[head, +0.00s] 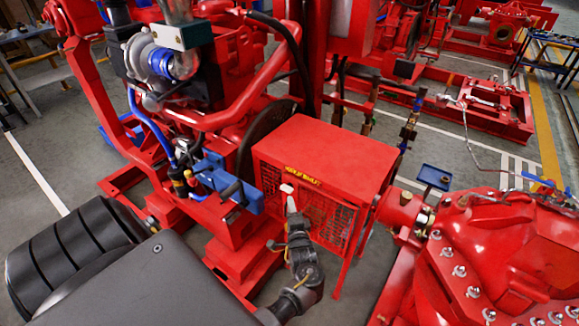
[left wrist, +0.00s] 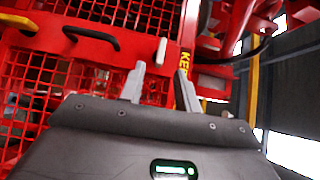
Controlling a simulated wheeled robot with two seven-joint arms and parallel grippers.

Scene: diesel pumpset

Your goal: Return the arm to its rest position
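My left gripper (head: 291,204) is in front of the mesh side of the red guard box (head: 325,150) in the head view, with its dark wrist below it. In the left wrist view, the two grey fingers of the left gripper (left wrist: 160,86) stand apart with nothing between them. Red mesh (left wrist: 95,85) lies beyond the fingers. A small pale peg-like part (left wrist: 162,51) shows just past the fingertips; I cannot tell whether they touch it. My right gripper is not in view.
The red engine (head: 180,60) with blue parts stands left of the guard. A red pump casing (head: 510,255) with several bolts is at the right.

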